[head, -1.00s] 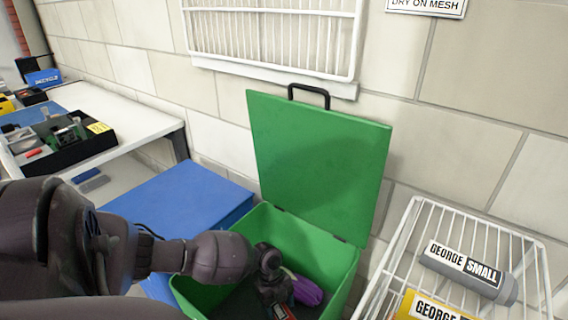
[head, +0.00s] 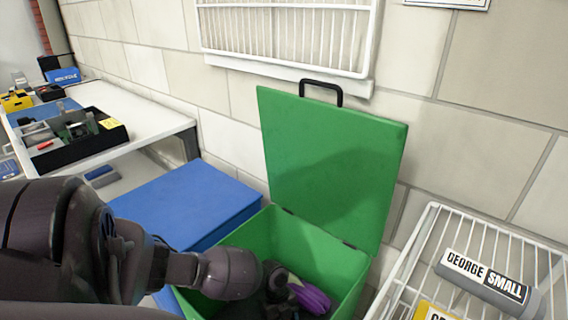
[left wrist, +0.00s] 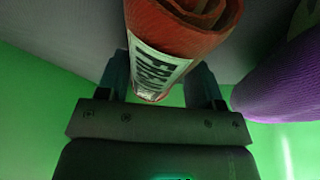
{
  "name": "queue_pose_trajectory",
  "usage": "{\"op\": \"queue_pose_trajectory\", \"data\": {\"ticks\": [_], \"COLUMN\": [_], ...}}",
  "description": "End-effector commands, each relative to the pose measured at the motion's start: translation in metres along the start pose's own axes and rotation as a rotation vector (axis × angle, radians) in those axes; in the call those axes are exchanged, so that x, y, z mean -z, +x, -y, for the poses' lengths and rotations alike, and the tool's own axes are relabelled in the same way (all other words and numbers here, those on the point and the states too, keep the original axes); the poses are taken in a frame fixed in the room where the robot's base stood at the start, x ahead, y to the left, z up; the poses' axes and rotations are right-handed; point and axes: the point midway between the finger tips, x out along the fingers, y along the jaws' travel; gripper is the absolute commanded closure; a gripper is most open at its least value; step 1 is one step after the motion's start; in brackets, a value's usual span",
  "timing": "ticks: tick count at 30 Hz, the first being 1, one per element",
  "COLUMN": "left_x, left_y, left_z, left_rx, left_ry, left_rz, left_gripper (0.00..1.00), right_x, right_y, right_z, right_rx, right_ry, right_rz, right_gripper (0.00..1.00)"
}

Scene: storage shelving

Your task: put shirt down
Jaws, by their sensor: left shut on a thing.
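My left arm reaches down into an open green bin (head: 335,262). My left gripper (left wrist: 158,92) is shut on a rolled red shirt (left wrist: 190,25) with a white label, inside the bin. In the head view the gripper is low in the picture and partly hidden by my arm, and the red shirt cannot be made out. A purple rolled item (head: 312,297) lies in the bin to the right of the gripper; it also shows in the left wrist view (left wrist: 285,75). My right gripper is not in view.
The bin's green lid (head: 335,165) stands open against the wall. A closed blue bin (head: 185,203) is to the left. A white wire rack (head: 435,235) at the right holds a grey roll (head: 485,280) labelled George Small. A white table (head: 150,122) with a black tray (head: 80,140) is at far left.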

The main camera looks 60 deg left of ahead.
Motion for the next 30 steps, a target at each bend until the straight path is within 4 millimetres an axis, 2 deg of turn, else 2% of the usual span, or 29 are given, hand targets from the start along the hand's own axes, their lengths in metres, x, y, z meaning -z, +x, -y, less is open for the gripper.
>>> {"op": "queue_pose_trajectory", "data": {"ticks": [1, 6, 17, 20, 27, 30], "left_x": [-0.001, 0.000, 0.002, 0.001, 0.002, 0.002], "left_y": [0.002, 0.001, -0.004, -0.017, -0.066, -0.084], "left_z": [-0.001, -0.001, 0.001, 0.002, 0.003, 0.003], "left_rx": [-0.003, -0.001, 0.002, 0.005, 0.009, 0.007], "left_ry": [-0.001, 0.000, 0.000, 0.002, 0.003, 0.003], "left_rz": [0.000, 0.000, 0.000, 0.002, 0.003, 0.003], "left_gripper": [0.36, 0.14, 0.14, 0.14, 0.14, 0.14], "right_x": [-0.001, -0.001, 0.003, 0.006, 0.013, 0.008], "right_y": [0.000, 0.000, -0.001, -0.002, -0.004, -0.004], "right_z": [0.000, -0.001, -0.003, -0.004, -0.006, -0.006], "right_rx": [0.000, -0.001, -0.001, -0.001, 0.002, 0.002], "right_ry": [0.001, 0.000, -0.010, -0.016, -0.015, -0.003], "right_rz": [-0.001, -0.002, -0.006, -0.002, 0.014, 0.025], "right_gripper": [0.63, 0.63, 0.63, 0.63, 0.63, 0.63]}}
